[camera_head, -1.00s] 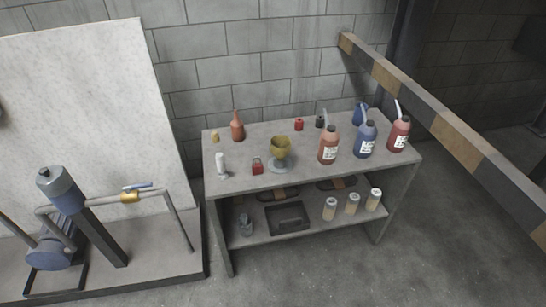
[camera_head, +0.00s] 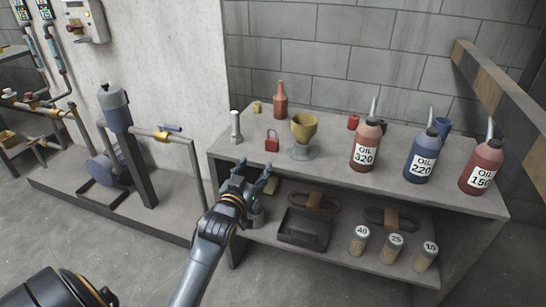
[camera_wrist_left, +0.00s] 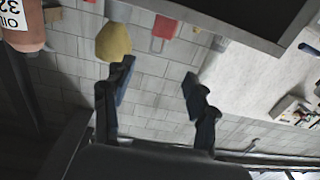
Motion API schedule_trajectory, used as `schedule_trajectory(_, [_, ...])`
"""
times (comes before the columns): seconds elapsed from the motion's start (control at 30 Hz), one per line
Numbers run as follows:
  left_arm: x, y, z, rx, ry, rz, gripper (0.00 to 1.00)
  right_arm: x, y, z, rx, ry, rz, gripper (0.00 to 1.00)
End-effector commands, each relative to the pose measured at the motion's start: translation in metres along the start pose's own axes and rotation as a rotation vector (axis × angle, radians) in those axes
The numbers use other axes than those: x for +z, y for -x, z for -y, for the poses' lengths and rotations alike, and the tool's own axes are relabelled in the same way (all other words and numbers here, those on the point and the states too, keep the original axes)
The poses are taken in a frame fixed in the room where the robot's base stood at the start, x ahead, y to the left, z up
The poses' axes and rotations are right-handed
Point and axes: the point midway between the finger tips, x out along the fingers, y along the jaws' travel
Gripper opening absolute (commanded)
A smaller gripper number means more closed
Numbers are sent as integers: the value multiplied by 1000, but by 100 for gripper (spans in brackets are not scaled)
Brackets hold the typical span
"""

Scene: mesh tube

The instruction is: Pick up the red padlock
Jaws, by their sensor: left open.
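The red padlock (camera_head: 271,143) stands near the front edge of the tabletop, between a pale bolt-shaped piece and a yellow cup. My left gripper (camera_head: 254,176) is open and empty, in front of the table edge and below the padlock in the head view. In the left wrist view, which is upside down, a red block that looks like the padlock (camera_wrist_left: 163,27) shows beyond and between the open fingers (camera_wrist_left: 158,72). My right gripper is not in view.
The table (camera_head: 330,175) also bears a yellow cup (camera_head: 303,128), a brown bottle (camera_head: 280,101) and three labelled oil bottles, including OIL 320 (camera_head: 366,146). The lower shelf holds a dark tray (camera_head: 303,230) and jars. A pump (camera_head: 115,110) stands on the left.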

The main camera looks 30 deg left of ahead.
Motion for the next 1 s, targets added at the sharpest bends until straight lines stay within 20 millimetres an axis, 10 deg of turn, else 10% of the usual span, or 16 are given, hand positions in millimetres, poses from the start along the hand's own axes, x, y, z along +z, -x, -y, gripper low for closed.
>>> schedule_trajectory(1.0, [-10, -130, -2, -4, 2, -23, 58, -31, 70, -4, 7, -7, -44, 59])
